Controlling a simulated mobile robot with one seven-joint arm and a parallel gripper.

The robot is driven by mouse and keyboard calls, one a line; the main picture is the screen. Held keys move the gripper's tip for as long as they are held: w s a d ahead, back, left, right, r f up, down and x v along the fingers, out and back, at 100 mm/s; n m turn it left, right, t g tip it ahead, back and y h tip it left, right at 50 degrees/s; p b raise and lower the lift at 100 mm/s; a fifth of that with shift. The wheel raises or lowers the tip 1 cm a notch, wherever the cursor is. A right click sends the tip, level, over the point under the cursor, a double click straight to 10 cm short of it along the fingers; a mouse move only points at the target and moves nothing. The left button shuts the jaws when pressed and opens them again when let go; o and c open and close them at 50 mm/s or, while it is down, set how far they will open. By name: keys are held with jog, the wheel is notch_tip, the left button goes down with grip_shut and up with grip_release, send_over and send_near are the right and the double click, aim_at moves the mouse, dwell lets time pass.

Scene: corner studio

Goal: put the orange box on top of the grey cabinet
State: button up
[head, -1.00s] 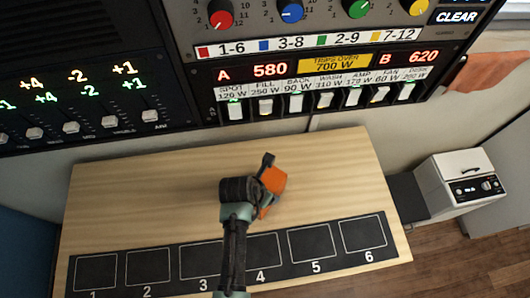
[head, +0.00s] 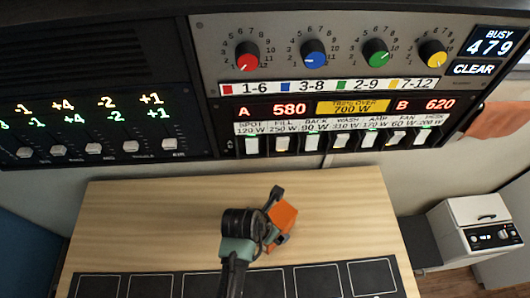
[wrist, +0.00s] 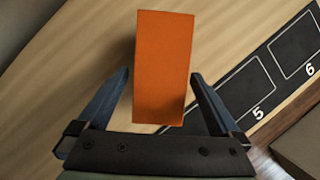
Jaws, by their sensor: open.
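The orange box (head: 282,224) lies on the wooden table and is partly hidden by my gripper in the head view. In the wrist view the orange box (wrist: 163,65) stands out between and beyond the two fingers. My gripper (head: 272,214) is open, with a finger on each side of the box; in the wrist view (wrist: 161,73) a gap shows at each side.
The wooden table (head: 140,220) has a black strip of numbered squares (head: 205,285) along its front. A control console (head: 330,90) with knobs, switches and sliders overhangs the back. The white appliance (head: 480,222) stands right of the table. The table's left side is clear.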

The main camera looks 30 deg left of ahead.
jog(key=v, duration=0.8)
jog(key=shift+s+r, duration=0.1)
jog(key=shift+r, duration=0.15)
